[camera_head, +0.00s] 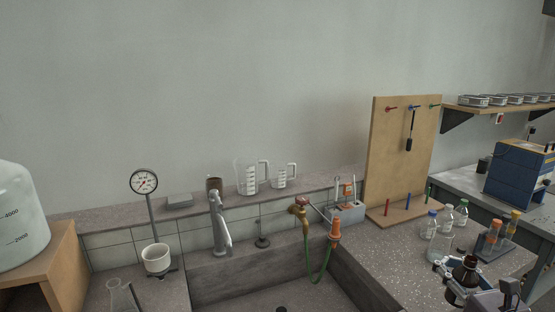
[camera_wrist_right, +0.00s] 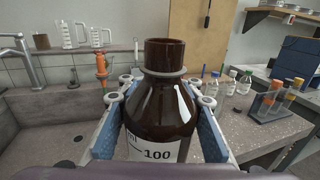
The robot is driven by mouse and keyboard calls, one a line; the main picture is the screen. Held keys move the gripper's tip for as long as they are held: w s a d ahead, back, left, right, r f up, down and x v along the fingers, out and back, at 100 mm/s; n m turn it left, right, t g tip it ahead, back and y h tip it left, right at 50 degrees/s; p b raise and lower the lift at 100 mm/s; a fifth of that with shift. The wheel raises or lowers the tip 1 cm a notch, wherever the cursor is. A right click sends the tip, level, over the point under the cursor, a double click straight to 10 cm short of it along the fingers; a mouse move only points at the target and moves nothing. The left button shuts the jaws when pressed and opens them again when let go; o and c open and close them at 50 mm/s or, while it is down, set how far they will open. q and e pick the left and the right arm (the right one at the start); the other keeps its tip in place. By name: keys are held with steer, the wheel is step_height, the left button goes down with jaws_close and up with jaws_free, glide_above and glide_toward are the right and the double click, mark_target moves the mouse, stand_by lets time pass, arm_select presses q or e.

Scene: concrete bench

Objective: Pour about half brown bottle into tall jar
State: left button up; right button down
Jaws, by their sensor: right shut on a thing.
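My right gripper (camera_head: 462,284) is shut on the brown bottle (camera_head: 467,270) at the lower right of the head view. In the right wrist view the brown bottle (camera_wrist_right: 160,105) stands upright between the two fingers of my gripper (camera_wrist_right: 162,112). It has an open neck and a white label marked 100. Its base is hidden. I cannot surely tell which vessel is the tall jar. A clear glass vessel (camera_head: 438,247) shows close behind my right gripper in the head view, partly hidden. My left gripper is not in view.
A sink (camera_head: 255,270) with taps lies at the middle. Two measuring jugs (camera_head: 248,178) stand on the back ledge. A wooden pegboard (camera_head: 390,150) rises behind the counter.

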steer(key=s+a+f+h, duration=0.1)
steer(key=s+a+f, duration=0.2)
steer(key=s+a, duration=0.7)
steer(key=s+a+f+m, duration=0.1)
steer(key=s+a+f, duration=0.2)
steer(key=s+a, duration=0.8)
steer(key=shift+s+f+h, duration=0.3)
steer(key=shift+s+h, duration=0.1)
steer(key=shift+s, duration=0.65)
steer(key=shift+s+d+f, duration=0.1)
steer(key=shift+d+f, duration=0.05)
steer(key=shift+d, duration=0.15)
